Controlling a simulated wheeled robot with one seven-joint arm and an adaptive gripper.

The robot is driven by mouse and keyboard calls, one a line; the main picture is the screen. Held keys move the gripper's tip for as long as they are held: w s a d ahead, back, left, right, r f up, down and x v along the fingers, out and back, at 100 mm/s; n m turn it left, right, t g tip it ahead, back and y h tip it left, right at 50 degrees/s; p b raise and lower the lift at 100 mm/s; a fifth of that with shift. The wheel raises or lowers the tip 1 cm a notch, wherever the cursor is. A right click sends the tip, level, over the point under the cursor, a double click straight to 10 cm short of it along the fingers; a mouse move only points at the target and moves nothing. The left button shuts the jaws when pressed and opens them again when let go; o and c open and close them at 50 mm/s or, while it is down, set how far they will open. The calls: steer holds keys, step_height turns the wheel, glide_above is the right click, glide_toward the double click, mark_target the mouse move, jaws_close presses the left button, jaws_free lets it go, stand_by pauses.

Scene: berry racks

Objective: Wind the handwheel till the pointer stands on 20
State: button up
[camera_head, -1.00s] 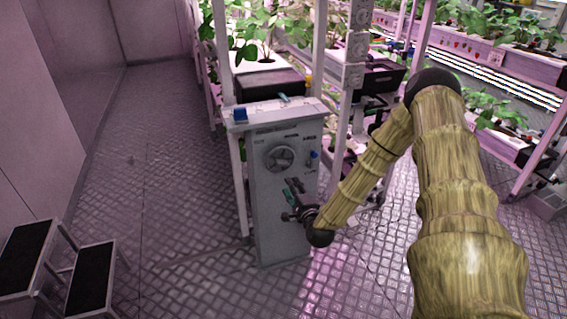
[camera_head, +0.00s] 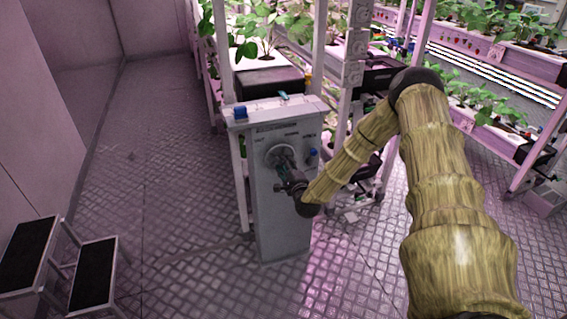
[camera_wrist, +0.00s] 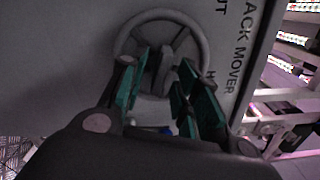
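The grey handwheel (camera_head: 269,156) is on the upper front of a grey rack mover cabinet (camera_head: 285,235). My gripper (camera_head: 282,172) is in front of the wheel and covers part of its lower right. In the wrist view the spoked handwheel (camera_wrist: 205,45) lies just beyond the fingertips. My gripper (camera_wrist: 163,82) has its green-padded fingers apart, at the hub and spokes. I cannot tell whether the fingers touch the wheel. Lettering shows on the panel, but I cannot make out a pointer or the number 20.
A blue knob (camera_head: 313,153) sits right of the wheel, and a blue part (camera_head: 240,112) is on the cabinet's top left. Planted racks (camera_head: 270,78) stand behind. A black-topped step stool (camera_head: 93,275) stands at the lower left. The floor left of the cabinet is clear.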

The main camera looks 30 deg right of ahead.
steer(key=shift+w+d, duration=0.1)
steer(key=shift+w, duration=0.55)
steer(key=shift+c, duration=0.2)
jaws_close()
steer(key=shift+n, duration=0.4)
